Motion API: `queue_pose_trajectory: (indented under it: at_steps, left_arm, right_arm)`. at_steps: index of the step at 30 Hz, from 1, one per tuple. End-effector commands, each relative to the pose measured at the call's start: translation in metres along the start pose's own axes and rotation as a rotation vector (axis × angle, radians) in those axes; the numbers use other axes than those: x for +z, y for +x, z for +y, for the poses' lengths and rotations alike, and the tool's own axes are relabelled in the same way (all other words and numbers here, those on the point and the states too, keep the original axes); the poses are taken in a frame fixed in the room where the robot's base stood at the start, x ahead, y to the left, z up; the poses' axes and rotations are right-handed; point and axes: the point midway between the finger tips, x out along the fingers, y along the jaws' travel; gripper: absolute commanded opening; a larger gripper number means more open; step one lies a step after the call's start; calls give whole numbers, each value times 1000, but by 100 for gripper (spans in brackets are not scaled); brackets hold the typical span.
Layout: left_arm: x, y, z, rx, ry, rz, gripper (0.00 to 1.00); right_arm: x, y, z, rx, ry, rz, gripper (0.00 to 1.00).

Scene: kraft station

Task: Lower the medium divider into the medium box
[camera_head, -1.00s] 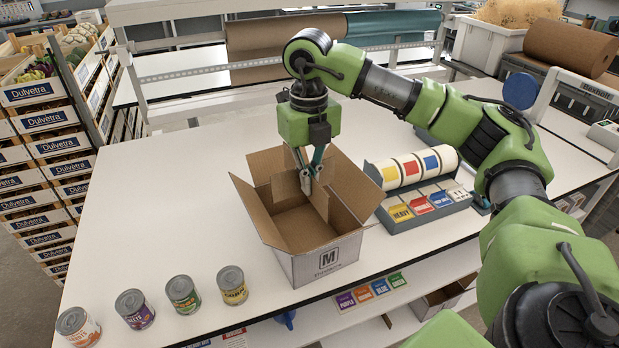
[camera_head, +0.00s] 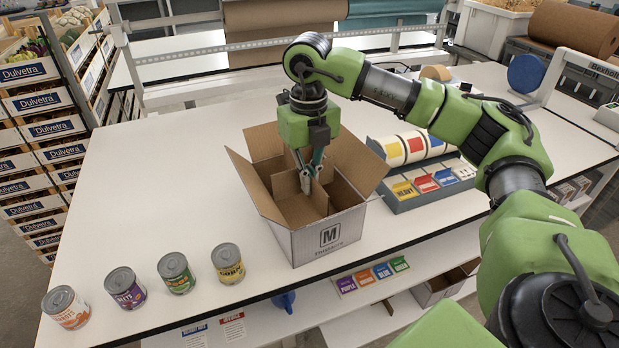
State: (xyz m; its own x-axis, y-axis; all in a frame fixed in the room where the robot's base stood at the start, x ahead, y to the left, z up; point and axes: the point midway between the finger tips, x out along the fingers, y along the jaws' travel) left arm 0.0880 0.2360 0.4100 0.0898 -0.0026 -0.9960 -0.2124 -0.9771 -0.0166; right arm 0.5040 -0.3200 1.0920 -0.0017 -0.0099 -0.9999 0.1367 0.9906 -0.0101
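The medium box (camera_head: 295,246) is an open cardboard carton with an "M" label, standing on the white table with its flaps spread outward. My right gripper (camera_head: 307,184) points down into the box's opening. It appears shut on the top of the brown cardboard medium divider (camera_head: 289,186). The divider's crossed panels sit largely inside the box walls, and their lower edges are hidden from view. Whether the divider touches the box floor cannot be seen. My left gripper is not in view.
Several cans, one of them the corn can (camera_head: 228,263), stand in a row left of the box. A label dispenser (camera_head: 420,180) stands close to its right. The table (camera_head: 170,170) is clear at the back left. Crates (camera_head: 45,130) are stacked beyond its left edge.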

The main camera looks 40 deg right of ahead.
Motion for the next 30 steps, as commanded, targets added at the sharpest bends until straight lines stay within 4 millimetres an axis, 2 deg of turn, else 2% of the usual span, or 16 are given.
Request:
queue_pose_trajectory:
  at_steps: [3,30]
  left_arm:
    - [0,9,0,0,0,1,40]
    - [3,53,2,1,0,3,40]
  right_arm:
    - [0,12,0,0,0,0,0]
    - [0,72,1,1,0,0,0]
